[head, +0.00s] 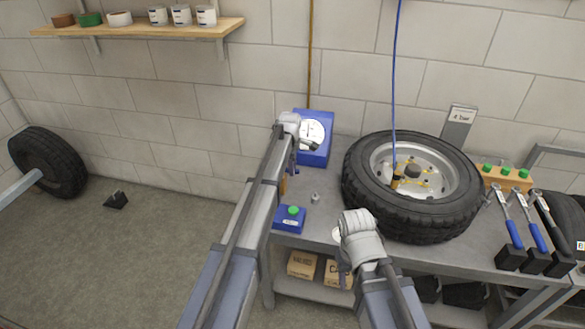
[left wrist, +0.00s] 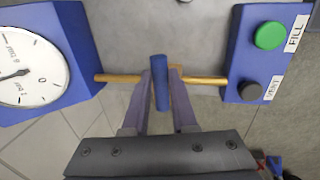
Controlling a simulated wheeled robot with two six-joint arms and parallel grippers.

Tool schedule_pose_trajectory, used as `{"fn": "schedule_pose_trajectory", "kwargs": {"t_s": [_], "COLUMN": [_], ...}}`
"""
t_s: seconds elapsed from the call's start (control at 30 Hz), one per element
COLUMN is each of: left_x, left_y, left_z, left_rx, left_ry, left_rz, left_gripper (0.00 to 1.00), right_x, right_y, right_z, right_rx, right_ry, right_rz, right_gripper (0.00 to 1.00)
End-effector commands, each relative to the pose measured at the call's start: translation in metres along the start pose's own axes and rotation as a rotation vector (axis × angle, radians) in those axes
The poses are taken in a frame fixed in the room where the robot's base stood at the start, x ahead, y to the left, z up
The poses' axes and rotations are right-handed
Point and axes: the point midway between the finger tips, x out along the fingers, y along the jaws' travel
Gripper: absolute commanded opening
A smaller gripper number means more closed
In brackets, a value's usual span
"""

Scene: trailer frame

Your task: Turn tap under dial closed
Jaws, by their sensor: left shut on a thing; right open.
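The dial (head: 313,131) is a white round gauge on a blue box (head: 325,151) at the back left of the bench. It also shows at the left of the left wrist view (left wrist: 28,70). The tap (left wrist: 160,85) has a blue lever that lies across a brass pipe (left wrist: 205,80). My left gripper (left wrist: 160,73) is shut on the blue lever, one finger on each side. In the head view my left arm and gripper (head: 297,130) hide the tap. My right gripper (head: 357,230) is open and empty above the bench front.
A blue box (head: 290,218) with green FILL and black VENT buttons stands at the pipe's other end. A tyre (head: 430,219) on its rim lies to the right, with a blue hose (head: 394,80) running down to it. Tools (head: 522,220) stand farther right.

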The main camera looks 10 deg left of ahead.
Motion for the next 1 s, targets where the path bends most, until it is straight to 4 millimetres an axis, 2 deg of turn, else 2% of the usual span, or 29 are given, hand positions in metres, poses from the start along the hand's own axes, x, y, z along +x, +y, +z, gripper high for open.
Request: {"fn": "schedule_pose_trajectory", "kwargs": {"t_s": [0.17, 0.2, 0.47, 0.77, 1.0], "left_x": [0.000, 0.000, 0.000, -0.002, -0.018], "left_y": [0.001, 0.001, 0.001, 0.000, 0.001], "left_z": [0.000, 0.000, 0.000, 0.000, 0.000], "left_rx": [-0.001, -0.001, 0.000, 0.000, 0.001], "left_ry": [0.001, 0.001, 0.001, 0.000, 0.000], "left_rz": [0.002, 0.002, 0.001, 0.001, 0.001], "left_gripper": [0.00, 0.28, 0.56, 0.56, 0.56], "right_x": [0.000, 0.000, 0.000, -0.002, -0.017], "right_y": [0.000, 0.000, 0.000, 0.000, 0.002], "right_z": [0.000, 0.000, 0.000, 0.000, 0.001], "right_rx": [0.000, 0.000, 0.000, 0.000, 0.000], "right_ry": [0.000, 0.000, 0.000, 0.000, 0.000], "right_rz": [0.000, 0.000, 0.000, 0.000, 0.000], "right_gripper": [0.50, 0.50, 0.50, 0.50, 0.50]}}
